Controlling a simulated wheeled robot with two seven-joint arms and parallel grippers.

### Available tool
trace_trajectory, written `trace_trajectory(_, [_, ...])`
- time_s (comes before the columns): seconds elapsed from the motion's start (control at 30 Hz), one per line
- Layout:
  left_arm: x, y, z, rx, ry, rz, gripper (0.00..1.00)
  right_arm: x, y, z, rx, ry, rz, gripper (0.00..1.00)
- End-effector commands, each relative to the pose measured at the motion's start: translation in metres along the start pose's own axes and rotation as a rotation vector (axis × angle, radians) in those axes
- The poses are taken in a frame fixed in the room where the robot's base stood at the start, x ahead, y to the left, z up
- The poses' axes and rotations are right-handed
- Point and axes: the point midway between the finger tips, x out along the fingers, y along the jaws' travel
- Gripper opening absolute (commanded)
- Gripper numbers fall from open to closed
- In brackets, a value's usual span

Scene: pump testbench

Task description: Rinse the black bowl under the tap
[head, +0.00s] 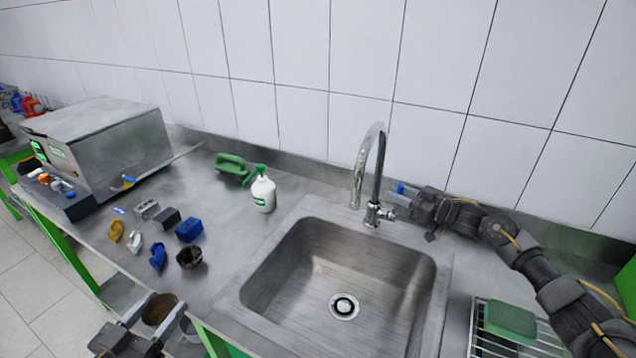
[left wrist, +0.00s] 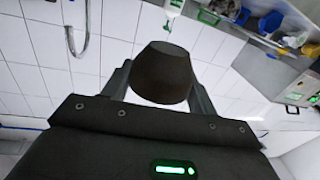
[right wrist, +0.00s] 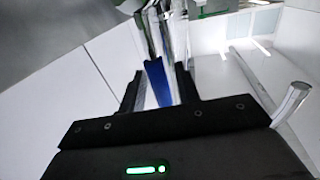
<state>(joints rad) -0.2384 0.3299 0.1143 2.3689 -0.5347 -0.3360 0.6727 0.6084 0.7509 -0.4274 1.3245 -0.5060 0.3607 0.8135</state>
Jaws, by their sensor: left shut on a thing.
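My left gripper (head: 168,328) is shut on a dark, black-brown bowl (head: 158,308), held at the counter's front edge, left of the sink. The bowl fills the space between the fingers in the left wrist view (left wrist: 162,75). The tap (head: 372,165) is a chrome gooseneck behind the sink (head: 300,285), its spout over the back of the basin. My right gripper (head: 408,197) is beside the tap's base. In the right wrist view its fingers stand apart, with a blue lever (right wrist: 158,83) between them and gaps on both sides. No water stream is visible.
A white spray bottle (head: 263,194) and green watering can (head: 232,165) stand behind. A rack with a green sponge (head: 510,320) is right of the sink.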

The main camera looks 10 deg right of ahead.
Motion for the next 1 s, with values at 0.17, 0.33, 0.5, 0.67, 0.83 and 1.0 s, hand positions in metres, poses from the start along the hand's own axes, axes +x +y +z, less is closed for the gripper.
trace_trajectory(0.17, [0.0, 0.0, -0.003, 0.0, 0.001, 0.0, 0.34, 0.014, 0.0, -0.001, -0.001, 0.0, 0.0, 0.32])
trace_trajectory(0.33, [0.0, 0.0, -0.003, 0.0, 0.001, 0.0, 0.34, 0.016, 0.0, 0.0, -0.001, -0.001, 0.0, 0.32])
trace_trajectory(0.5, [0.0, 0.0, -0.003, 0.0, 0.001, 0.0, 0.34, 0.016, 0.0, 0.0, -0.001, -0.001, 0.0, 0.29])
trace_trajectory(0.67, [0.0, 0.0, -0.003, 0.0, 0.001, 0.0, 0.34, 0.016, 0.0, 0.0, -0.001, -0.001, 0.0, 0.09])
trace_trajectory(0.83, [0.0, 0.0, -0.003, 0.0, 0.001, 0.0, 0.34, 0.016, 0.0, 0.0, -0.001, -0.001, 0.0, 0.0])
trace_trajectory(1.0, [0.0, 0.0, -0.003, 0.0, 0.001, 0.0, 0.34, 0.016, -0.001, 0.001, -0.004, 0.0, 0.0, 0.0])
